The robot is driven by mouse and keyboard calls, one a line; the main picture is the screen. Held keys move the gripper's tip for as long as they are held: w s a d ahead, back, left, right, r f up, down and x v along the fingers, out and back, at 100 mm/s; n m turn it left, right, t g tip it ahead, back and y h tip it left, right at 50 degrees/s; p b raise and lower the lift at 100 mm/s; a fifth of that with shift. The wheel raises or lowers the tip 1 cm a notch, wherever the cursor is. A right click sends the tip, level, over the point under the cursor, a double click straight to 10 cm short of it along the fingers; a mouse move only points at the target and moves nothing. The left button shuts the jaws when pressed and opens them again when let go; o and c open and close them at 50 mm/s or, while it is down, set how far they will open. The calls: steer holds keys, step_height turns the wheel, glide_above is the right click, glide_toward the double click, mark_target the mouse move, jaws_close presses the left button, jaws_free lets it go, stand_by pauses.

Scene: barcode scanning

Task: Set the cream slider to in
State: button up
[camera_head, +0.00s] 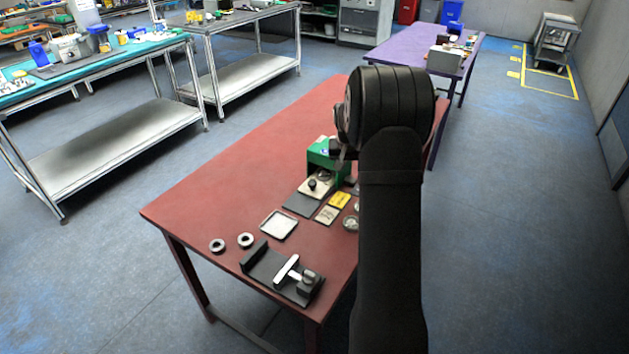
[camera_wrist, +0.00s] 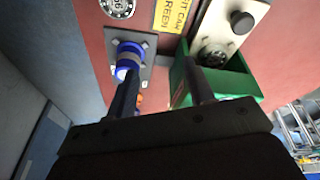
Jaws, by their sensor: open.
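The cream slider (camera_head: 321,190) is a flat plate with a black knob, sticking out of a green housing (camera_head: 324,156) on the red table. In the wrist view the slider (camera_wrist: 226,32) is at the top right with its knob, running into the green housing (camera_wrist: 232,88). A dark round mark shows on the slider near the housing's mouth. My gripper (camera_wrist: 161,70) is open and empty, its right finger over the green housing and its left finger by a blue round part (camera_wrist: 130,58). In the head view my arm hides most of the gripper.
A yellow card (camera_head: 340,199), a dark pad (camera_head: 299,206), a white-rimmed tray (camera_head: 279,225), two rings (camera_head: 217,245) and a black fixture with a silver bar (camera_head: 280,275) lie toward the near edge. The table's left side is clear.

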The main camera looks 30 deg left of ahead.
steer(key=w+d+f+n+t+y, duration=0.1)
steer(key=w+d+f+t, duration=0.25)
steer(key=d, duration=0.35)
steer(key=n+g+y, duration=0.1)
steer(key=n+y, duration=0.6)
steer(key=y, duration=0.4)
glide_toward(313, 183)
steer(key=shift+n, duration=0.3)
steer(key=x, duration=0.9)
steer(key=shift+a, duration=0.1)
steer(key=shift+w, duration=0.1)
jaws_close()
